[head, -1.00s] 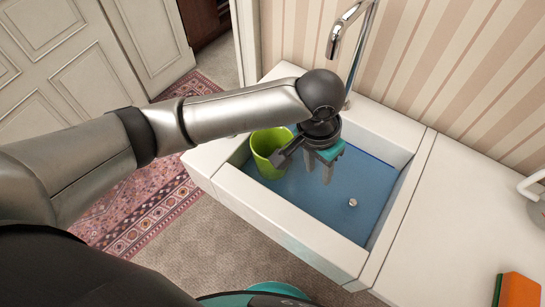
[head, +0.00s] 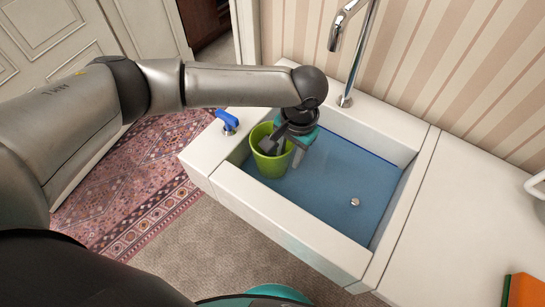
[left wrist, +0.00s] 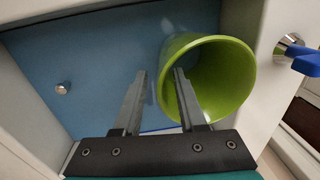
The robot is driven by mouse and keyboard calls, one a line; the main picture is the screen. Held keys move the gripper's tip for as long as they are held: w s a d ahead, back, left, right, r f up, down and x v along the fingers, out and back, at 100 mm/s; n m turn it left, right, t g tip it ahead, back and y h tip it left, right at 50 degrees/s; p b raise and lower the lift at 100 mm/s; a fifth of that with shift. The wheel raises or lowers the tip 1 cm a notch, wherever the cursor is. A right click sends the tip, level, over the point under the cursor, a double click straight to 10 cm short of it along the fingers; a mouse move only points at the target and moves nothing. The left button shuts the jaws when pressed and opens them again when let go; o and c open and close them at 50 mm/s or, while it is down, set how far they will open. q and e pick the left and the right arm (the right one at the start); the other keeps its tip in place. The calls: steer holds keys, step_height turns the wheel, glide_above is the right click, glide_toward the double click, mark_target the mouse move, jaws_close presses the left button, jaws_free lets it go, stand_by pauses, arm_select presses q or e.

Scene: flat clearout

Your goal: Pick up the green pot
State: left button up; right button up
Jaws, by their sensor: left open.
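The green pot (head: 270,164) stands upright in the left part of the blue-bottomed sink, with its open top facing up. My left gripper (head: 297,150) is open over the pot's right side, pointing down into the sink. In the left wrist view the pot (left wrist: 236,92) is at the right of centre. There one finger of my gripper (left wrist: 157,88) overlaps the pot's opening and the other is outside, so the near wall appears to lie between them. I cannot tell whether either finger touches the pot. My right gripper is not in view.
The white sink (head: 285,228) has raised walls around the pot. A blue-handled tap (head: 227,119) is on its left rim and a chrome faucet (head: 347,100) rises behind. The drain (head: 355,202) is at the right; the sink floor there is clear. An orange sponge (head: 523,291) lies on the right counter.

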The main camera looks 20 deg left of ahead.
mark_target(284, 169)
arm_select(q)
steer(key=f, duration=0.2)
steer(key=a+f+b, duration=0.1)
steer(key=f, duration=0.1)
steer(key=shift+f, duration=0.35)
jaws_close()
steer(key=shift+w+r, duration=0.1)
stand_by(1.0)
